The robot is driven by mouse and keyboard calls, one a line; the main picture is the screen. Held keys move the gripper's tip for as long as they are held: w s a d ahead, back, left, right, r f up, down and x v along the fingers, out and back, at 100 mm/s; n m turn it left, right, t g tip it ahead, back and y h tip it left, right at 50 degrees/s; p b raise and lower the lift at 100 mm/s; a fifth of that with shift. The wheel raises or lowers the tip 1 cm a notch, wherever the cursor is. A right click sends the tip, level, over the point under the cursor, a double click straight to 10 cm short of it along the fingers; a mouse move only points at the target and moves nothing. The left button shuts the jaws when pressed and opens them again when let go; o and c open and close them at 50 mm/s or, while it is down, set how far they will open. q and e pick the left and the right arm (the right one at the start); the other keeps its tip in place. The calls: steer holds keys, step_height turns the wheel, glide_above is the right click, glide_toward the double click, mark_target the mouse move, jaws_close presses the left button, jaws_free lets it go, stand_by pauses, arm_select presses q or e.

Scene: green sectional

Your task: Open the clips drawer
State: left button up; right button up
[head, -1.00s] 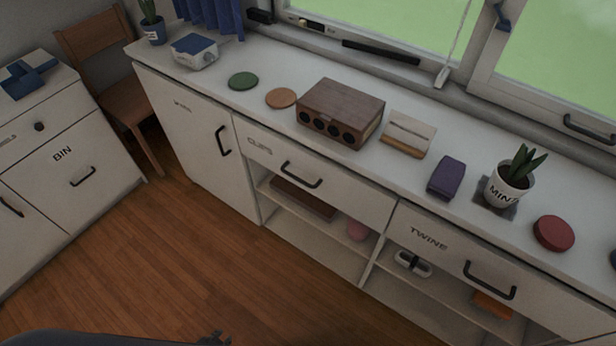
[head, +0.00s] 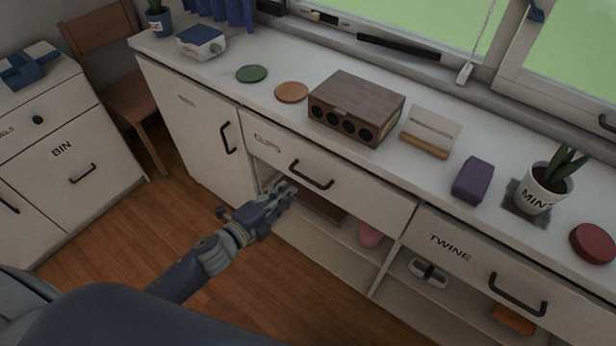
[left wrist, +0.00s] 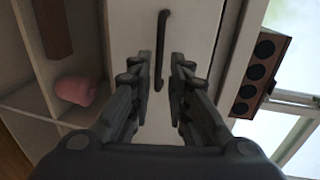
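The clips drawer (head: 366,196) is a white drawer front under the counter and looks shut. Its black bar handle (head: 311,175) is in the middle of the front. My left gripper (head: 288,190) is just below and left of this handle in the head view, in front of the open shelf. In the left wrist view, the gripper (left wrist: 163,62) is open, with its two fingers apart. The handle (left wrist: 161,40) runs upright there between the fingers and beyond their tips, and I cannot tell whether they touch it. My right gripper is not in view.
The twine drawer (head: 465,262) is to the right, over a shelf with small objects. A wooden speaker box (head: 355,108), a purple block (head: 472,181) and a potted plant (head: 545,187) stand on the counter (head: 270,100). The wooden floor (head: 150,225) at left is clear.

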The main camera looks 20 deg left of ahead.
mark_target(305, 177)
arm_select(q)
steer(key=x, duration=0.9)
steer(key=shift+w, duration=0.2)
jaws_close()
